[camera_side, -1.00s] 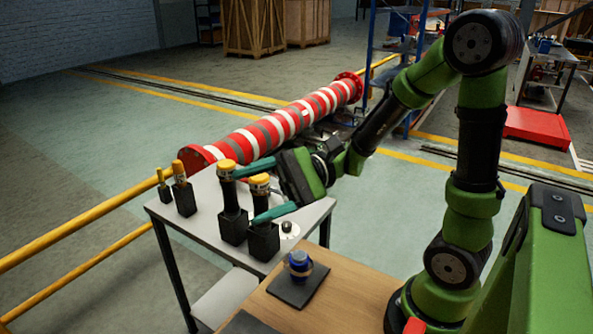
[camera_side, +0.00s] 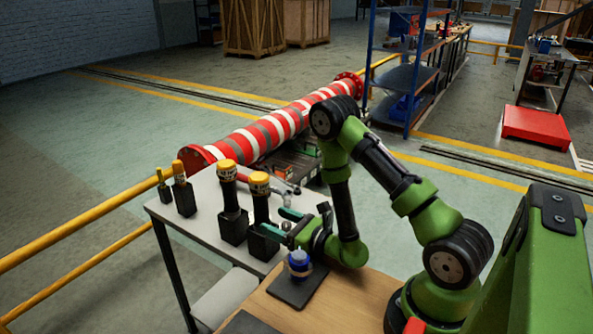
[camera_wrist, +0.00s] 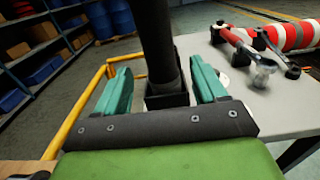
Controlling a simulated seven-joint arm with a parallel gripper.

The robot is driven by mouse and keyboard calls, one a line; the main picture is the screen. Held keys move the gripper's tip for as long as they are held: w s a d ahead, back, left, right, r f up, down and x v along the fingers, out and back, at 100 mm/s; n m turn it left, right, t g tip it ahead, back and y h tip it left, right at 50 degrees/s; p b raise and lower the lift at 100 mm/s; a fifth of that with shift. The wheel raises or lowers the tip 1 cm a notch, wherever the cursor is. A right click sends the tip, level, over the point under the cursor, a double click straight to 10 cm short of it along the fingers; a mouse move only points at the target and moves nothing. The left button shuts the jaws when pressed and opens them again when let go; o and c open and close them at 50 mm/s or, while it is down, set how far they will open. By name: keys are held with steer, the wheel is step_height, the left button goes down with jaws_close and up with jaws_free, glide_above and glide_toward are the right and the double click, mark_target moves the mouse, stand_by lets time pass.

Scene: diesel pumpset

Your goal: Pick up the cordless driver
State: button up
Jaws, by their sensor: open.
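Several upright black tools with yellow tops stand in black square holders on the grey table. I cannot tell for certain which is the cordless driver. The nearest black tool (camera_side: 261,208) is the one by my gripper (camera_side: 271,219), its yellow top up and its foot in a black holder (camera_side: 262,244). My gripper is open, low and level, with its teal fingers reaching left toward this tool. In the wrist view, the black shaft (camera_wrist: 157,45) rises between the two fingers of my gripper (camera_wrist: 160,68), with the holder (camera_wrist: 165,100) below; contact is not visible.
Another tall black tool (camera_side: 229,193) stands close on the left, with two smaller ones (camera_side: 184,194) (camera_side: 164,191) beyond. A blue round object (camera_side: 299,262) sits on a dark mat below my gripper. Red-and-grey hardware (camera_wrist: 240,45) lies on the table at right.

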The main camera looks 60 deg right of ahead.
mark_target(268, 217)
steer(key=shift+w, duration=2.8)
steer(key=shift+r, duration=0.1)
jaws_close()
